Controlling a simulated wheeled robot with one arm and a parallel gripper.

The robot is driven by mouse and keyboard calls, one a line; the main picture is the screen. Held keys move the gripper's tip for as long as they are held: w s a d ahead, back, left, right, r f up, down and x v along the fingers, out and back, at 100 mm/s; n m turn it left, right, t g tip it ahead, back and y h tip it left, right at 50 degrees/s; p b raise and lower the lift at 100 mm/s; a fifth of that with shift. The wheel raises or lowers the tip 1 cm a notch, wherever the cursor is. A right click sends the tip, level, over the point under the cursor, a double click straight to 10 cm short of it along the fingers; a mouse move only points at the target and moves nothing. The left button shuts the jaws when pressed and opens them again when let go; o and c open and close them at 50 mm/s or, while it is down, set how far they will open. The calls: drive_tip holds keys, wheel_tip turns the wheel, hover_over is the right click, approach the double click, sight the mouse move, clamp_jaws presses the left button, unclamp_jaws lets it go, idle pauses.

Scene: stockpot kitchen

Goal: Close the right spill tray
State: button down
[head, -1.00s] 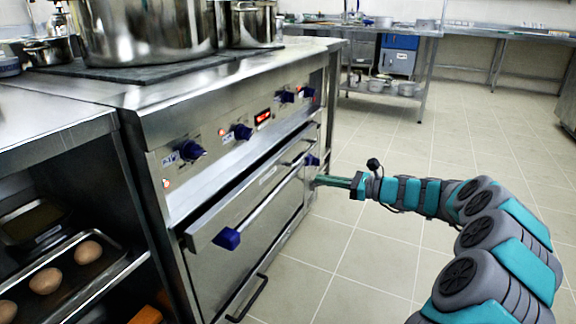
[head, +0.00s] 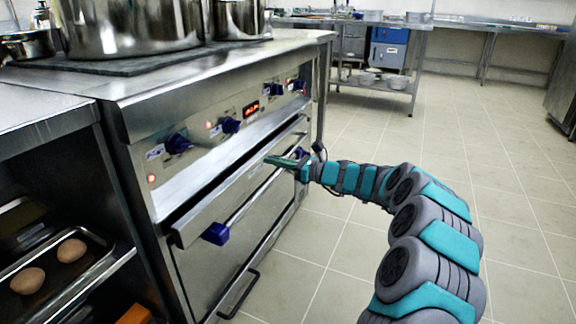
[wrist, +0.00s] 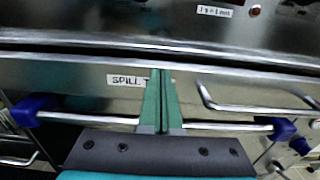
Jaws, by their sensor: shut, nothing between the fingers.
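The steel front with a label reading "SPILL T", cut off by my fingers, fills the wrist view; I take this labelled panel (wrist: 90,76) to be the spill tray front. It also shows in the head view (head: 205,212) as a strip below the knobs. A dark gap runs along its top edge, so it appears to stand out from the stove. A bent metal handle (wrist: 250,105) is right of my fingers. My gripper (head: 270,160) is shut and empty, its green fingertips (wrist: 161,72) in front of the panel beside the label. Whether they touch it is unclear.
A long bar with blue ends (head: 216,233) crosses the stove front below my fingers. Blue knobs (head: 177,143) line the panel above. A dark lower handle (head: 240,294) sticks out. Large pots (head: 130,28) stand on top. The tiled floor (head: 490,190) at right is open.

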sight(261, 157)
drive_tip(key=shift+w+a, duration=0.2)
drive_tip(key=shift+a, duration=0.35)
drive_tip(key=shift+w+a+r+p, duration=0.2)
drive_tip(key=shift+a+p, duration=0.2)
drive_tip(key=shift+a, duration=0.1)
drive_tip(key=shift+p+x, duration=0.35)
drive_tip(key=shift+x, duration=0.45)
drive_tip(key=shift+f, duration=0.1)
drive_tip(key=shift+d, duration=0.1)
